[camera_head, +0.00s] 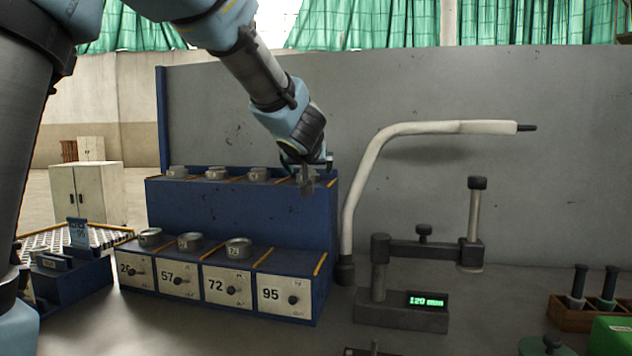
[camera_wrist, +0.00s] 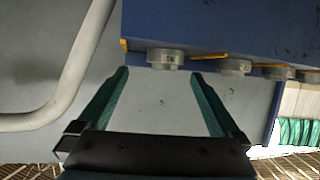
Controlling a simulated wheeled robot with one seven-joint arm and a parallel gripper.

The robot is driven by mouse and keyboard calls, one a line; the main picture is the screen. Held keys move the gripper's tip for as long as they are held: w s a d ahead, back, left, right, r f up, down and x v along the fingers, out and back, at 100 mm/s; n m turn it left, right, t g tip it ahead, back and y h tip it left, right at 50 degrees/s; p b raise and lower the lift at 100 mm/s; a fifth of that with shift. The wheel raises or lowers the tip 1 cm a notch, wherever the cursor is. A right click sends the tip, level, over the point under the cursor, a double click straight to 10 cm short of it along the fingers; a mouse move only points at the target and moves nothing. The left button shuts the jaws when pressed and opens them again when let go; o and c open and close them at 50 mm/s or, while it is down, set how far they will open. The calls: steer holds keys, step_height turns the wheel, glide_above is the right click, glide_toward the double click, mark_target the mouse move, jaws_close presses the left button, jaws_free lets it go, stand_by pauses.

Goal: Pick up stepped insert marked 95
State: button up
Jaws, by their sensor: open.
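Several grey stepped inserts sit in a row on the upper ledge of a blue rack (camera_head: 235,215). The rightmost insert (camera_head: 307,179) is partly hidden by my gripper (camera_head: 308,186). In the wrist view, the picture is turned over and that end insert (camera_wrist: 165,58) lies ahead of and between the two green fingertips of my gripper (camera_wrist: 160,73). The fingers are wide apart and empty, with nothing between their inner faces. A small mark on the insert is too faint to read. The drawer marked 95 (camera_head: 285,296) is at the rack's lower right.
Inserts stand above drawers 26, 57 and 72 (camera_head: 238,248); the place above drawer 95 is bare. A white bent pipe (camera_head: 380,140) rises right of the rack, also in the wrist view (camera_wrist: 80,75). A gauge reading about 120 mm (camera_head: 425,300) stands further right. A grey wall backs the bench.

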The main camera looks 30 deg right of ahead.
mark_target(314, 176)
steer(key=x, duration=0.4)
steer(key=b+x, duration=0.1)
steer(key=x, duration=0.1)
steer(key=shift+w+a+r, duration=0.1)
steer(key=shift+w+a, duration=0.15)
steer(key=shift+w, duration=0.2)
jaws_close()
stand_by(0.5)
steer(key=shift+r, duration=0.1)
